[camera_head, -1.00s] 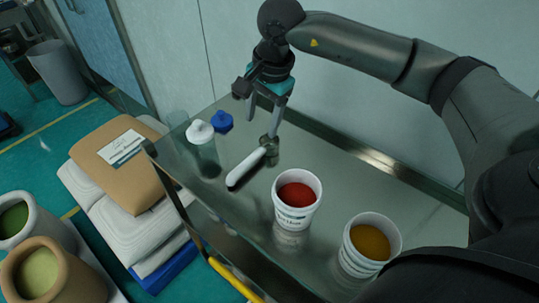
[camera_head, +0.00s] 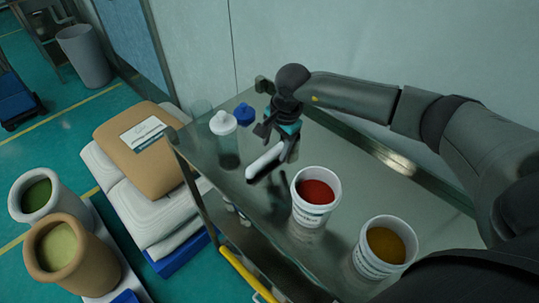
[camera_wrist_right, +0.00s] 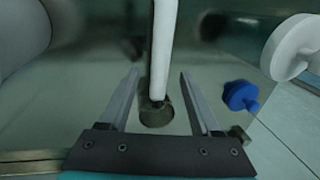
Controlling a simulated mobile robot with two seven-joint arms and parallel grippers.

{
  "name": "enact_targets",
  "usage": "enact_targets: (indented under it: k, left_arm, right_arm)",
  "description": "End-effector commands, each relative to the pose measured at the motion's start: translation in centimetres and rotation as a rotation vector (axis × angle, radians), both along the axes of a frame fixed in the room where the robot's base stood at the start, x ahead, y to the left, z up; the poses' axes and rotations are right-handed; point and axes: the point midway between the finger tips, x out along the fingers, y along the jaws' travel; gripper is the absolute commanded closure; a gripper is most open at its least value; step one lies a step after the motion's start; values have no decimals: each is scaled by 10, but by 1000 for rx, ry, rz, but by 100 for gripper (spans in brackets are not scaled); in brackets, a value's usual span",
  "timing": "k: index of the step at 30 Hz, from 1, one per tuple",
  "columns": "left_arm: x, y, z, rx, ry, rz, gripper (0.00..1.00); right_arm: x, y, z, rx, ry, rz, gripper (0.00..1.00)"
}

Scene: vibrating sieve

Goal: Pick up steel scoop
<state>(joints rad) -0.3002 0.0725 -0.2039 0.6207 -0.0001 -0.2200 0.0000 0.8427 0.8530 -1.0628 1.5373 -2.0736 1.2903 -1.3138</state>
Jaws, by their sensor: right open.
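The steel scoop has a white handle (camera_head: 264,161) and lies on the glossy top of the cart (camera_head: 213,183). My right gripper (camera_head: 277,147) is low over the scoop, and hides its metal bowl in the head view. In the right wrist view the white handle (camera_wrist_right: 162,50) runs up from the round metal bowl (camera_wrist_right: 157,113). The open fingers of my right gripper (camera_wrist_right: 159,72) lie one on each side of the scoop, with gaps visible on both sides. My left gripper is not in view.
A white-capped clear bottle (camera_head: 226,140) and a blue-capped item (camera_head: 243,114) stand left of the gripper. A tub of red powder (camera_head: 312,215) and a tub of ochre powder (camera_head: 373,268) stand to the right. A raised rail (camera_head: 385,152) runs along the cart's wall side.

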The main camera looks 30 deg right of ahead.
Motion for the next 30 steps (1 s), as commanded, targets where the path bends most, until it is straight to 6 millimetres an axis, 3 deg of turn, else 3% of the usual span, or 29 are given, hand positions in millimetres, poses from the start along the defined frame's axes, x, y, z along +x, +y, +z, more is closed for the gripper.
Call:
enact_targets:
  k: [4,12,30]
  left_arm:
    - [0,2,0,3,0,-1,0]
    - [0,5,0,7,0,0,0]
    - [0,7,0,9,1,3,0]
  right_arm:
    - [2,2,-14,1,2,2,36]
    - [2,2,-16,0,1,2,36]
    - [2,1,-16,0,1,1,100]
